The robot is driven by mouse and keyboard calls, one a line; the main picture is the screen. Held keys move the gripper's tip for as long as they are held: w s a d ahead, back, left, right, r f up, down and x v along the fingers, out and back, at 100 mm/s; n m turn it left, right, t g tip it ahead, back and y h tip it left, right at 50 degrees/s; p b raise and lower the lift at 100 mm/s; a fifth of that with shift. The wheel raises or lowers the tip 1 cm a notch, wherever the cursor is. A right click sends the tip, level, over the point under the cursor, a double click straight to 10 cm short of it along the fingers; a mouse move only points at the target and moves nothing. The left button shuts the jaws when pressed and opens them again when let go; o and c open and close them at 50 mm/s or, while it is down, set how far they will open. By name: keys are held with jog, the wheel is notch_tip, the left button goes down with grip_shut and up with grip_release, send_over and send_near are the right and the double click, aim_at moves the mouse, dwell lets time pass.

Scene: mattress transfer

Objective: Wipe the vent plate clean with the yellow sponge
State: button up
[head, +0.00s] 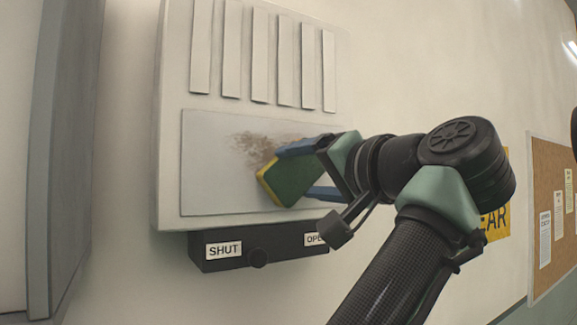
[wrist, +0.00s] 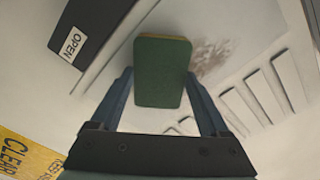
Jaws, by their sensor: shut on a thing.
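The yellow sponge (head: 266,188) has a green backing, and my gripper (head: 296,172) is shut on it. In the wrist view the sponge (wrist: 162,72) sits between the two blue fingers of my gripper (wrist: 162,92), green side toward the camera. The vent plate (head: 212,150) is a pale flat panel on the wall unit. A brown smudge (head: 252,146) lies on its upper middle, just above and left of the sponge; it also shows in the wrist view (wrist: 212,54). The sponge is at or close to the plate; I cannot tell whether it touches. The gripper hides the plate's right part.
Upright vent slats (head: 260,55) are above the plate. A black box (head: 240,252) with SHUT and OPEN labels and a knob sits below it. A grey upright frame (head: 62,150) stands at left. A cork board (head: 552,220) and yellow sign (head: 497,222) are at right.

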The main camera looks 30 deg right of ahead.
aim_at(319, 175)
jog(key=d, duration=0.4)
jog(key=shift+w+f+p, duration=0.15)
jog(key=shift+f+p, duration=0.05)
jog(key=shift+p, duration=0.15)
jog(key=shift+a+r+b, duration=0.15)
jog(key=shift+a+b, duration=0.35)
jog(key=shift+a, duration=0.7)
jog(key=shift+a+b, duration=0.6)
jog(key=shift+a, duration=0.35)
jog(key=shift+s+a+b, duration=0.15)
jog(key=shift+a+b, duration=0.65)
jog(key=shift+a, duration=1.55)
jog(key=shift+s+a+b, duration=0.1)
jog(key=shift+a+b, duration=0.7)
jog(key=shift+a, duration=1.55)
jog(key=shift+r+p, duration=1.05)
jog(key=shift+r, duration=0.2)
jog(key=d+p, duration=0.5)
jog(key=d, duration=1)
jog(key=shift+w+d, duration=0.25)
